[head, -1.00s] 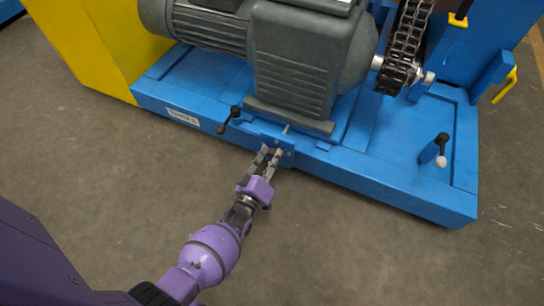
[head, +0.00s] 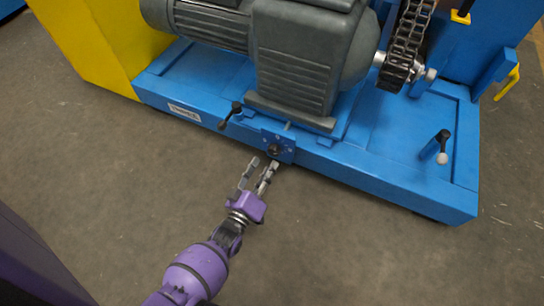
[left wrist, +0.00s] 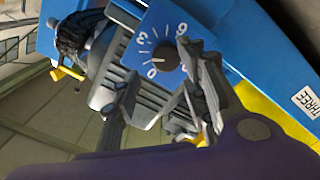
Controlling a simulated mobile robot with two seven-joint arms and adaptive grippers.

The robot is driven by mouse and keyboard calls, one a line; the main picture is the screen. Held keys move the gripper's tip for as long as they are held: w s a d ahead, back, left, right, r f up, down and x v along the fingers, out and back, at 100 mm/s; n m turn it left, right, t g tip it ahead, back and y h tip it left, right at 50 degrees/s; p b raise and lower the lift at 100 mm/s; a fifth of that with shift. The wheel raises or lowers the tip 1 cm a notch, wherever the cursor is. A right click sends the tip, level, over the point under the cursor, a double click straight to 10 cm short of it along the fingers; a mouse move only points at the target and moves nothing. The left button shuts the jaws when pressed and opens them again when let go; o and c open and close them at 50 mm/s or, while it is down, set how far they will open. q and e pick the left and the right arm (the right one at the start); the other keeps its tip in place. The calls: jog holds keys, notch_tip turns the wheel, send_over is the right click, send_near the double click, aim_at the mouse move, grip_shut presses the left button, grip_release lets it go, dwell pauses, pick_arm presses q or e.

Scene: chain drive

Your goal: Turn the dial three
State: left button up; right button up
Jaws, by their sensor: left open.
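The dial is a dark round knob (head: 275,149) on a small blue plate at the front edge of the blue machine base (head: 380,178). In the left wrist view the dial (left wrist: 166,60) faces me, with white ticks and numbers around it. Its pale mark seems to point between 3 and 0, but it is small. A white label reading THREE (left wrist: 305,100) is on the base; it also shows in the head view (head: 184,113). My left gripper (head: 262,165) is open and empty just in front of the dial, apart from it. My right gripper is not in view.
A grey motor (head: 295,65) and a chain (head: 408,45) are above. The floor in front is clear.

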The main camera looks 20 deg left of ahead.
pick_arm(q)
jog(key=s, duration=0.5)
jog(key=shift+s, duration=0.15)
